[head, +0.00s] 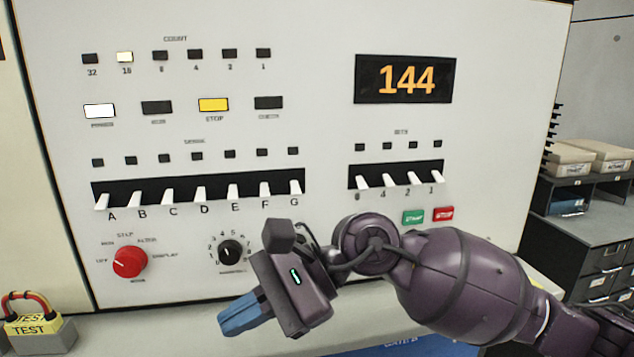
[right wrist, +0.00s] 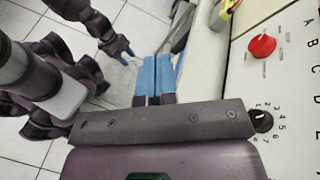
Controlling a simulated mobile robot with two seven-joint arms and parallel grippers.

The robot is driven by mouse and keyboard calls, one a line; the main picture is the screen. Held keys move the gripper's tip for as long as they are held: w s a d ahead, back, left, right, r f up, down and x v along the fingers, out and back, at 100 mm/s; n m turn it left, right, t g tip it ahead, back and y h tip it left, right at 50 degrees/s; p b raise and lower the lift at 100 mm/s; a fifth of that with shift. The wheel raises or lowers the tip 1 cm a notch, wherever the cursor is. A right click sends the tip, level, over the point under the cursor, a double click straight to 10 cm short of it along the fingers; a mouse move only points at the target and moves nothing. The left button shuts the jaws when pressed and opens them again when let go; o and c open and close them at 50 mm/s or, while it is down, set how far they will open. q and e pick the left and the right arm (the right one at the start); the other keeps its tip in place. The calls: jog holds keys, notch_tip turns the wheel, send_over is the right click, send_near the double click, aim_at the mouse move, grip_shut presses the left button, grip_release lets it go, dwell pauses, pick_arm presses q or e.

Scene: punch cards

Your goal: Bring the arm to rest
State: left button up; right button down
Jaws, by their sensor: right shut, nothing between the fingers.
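My right arm reaches in from the right in the head view, in front of the lower part of a white control panel (head: 320,120). My right gripper (head: 226,320) has blue fingers that point down and left; it is shut and empty. In the right wrist view the blue fingers (right wrist: 156,62) lie side by side. My left arm shows at the upper left of the right wrist view, with a small blue tip on the left gripper (right wrist: 130,52); I cannot tell whether it is open. The left arm is not in the head view.
The panel has a red knob (head: 130,262), a black dial (head: 231,252), rows of white switches and a display (head: 405,79) reading 144. A grey ledge (head: 160,322) runs below. A yellow TEST block (head: 38,333) sits at lower left. Dark shelves (head: 594,245) stand at right.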

jog(key=w+d+f+n+t, duration=0.4)
jog(key=d+f+n+t, duration=0.5)
jog(key=n+t, duration=0.4)
jog(key=w+d+f+n+t, duration=0.5)
jog(key=d+f+n+t, duration=0.4)
jog(key=n, duration=0.6)
jog(key=s+d+f+m+g+h, duration=0.1)
jog(key=s+d+f+m+h, duration=0.2)
jog(key=d+f+m+h, duration=0.3)
jog(key=s+d+f+m+h, duration=0.4)
jog(key=d+f+m, duration=0.15)
jog(key=f, duration=0.25)
pick_arm(q)
jog(key=shift+w+r, duration=0.1)
jog(key=shift+w, duration=0.1)
pick_arm(e)
jog(key=s+d+f+m+g+h, duration=0.2)
jog(key=s+d+f+m+g, duration=0.3)
jog(key=s+f+m, duration=0.3)
jog(key=s+d+f, duration=0.1)
jog(key=s+f, duration=0.2)
jog(key=s, duration=0.1)
jog(key=shift+s+d+h, duration=0.25)
jog(key=shift+d+h, duration=0.05)
jog(key=shift+h, duration=0.1)
pick_arm(q)
jog(key=shift+w, duration=0.15)
